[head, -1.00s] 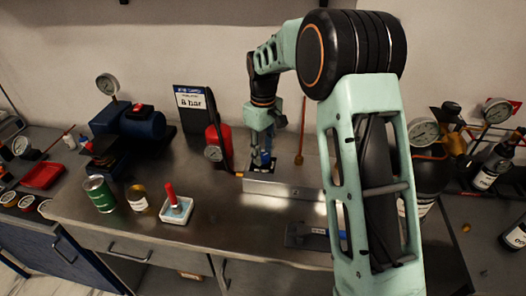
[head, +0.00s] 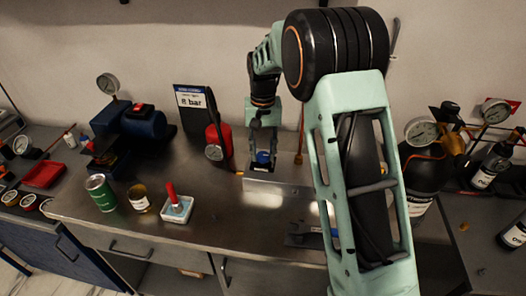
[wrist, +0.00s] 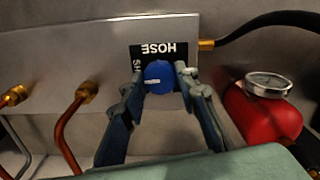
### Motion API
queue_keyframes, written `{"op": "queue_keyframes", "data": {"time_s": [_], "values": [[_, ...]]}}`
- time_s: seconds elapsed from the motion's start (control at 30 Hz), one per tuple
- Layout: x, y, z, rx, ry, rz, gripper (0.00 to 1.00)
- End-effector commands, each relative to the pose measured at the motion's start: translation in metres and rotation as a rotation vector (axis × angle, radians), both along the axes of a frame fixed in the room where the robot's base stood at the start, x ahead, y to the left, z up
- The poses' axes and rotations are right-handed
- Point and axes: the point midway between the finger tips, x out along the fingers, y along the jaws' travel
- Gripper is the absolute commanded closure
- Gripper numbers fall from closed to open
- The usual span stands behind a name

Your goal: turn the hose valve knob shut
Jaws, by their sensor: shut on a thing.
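The blue hose valve knob (head: 263,157) sits on the metal manifold block (head: 290,187) on the bench. In the wrist view, the knob (wrist: 158,77) has a white pointer mark toward the left. A black label (wrist: 150,50) behind it reads HOSE, upside down here, and part of another word is hidden by a finger. My gripper (head: 262,143) reaches down to the knob. In the wrist view, the fingers of my gripper (wrist: 160,80) are shut on the knob from both sides.
A red cylinder (head: 219,138) with a gauge (head: 214,153) stands left of the block. A black hose (wrist: 270,20) leaves the block's end. Copper pipes (wrist: 72,120) run from it. An 8 bar sign (head: 193,99) stands behind. A red-handled item in a white tray (head: 177,207) lies front left.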

Motion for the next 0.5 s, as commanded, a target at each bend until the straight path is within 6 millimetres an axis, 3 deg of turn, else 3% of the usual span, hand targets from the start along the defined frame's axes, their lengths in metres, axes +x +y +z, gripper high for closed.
{"op": "queue_keyframes", "data": {"time_s": [0.5], "values": [[0.0011, 0.0001, 0.0011, 0.001, -0.004, -0.071, 0.96]]}}
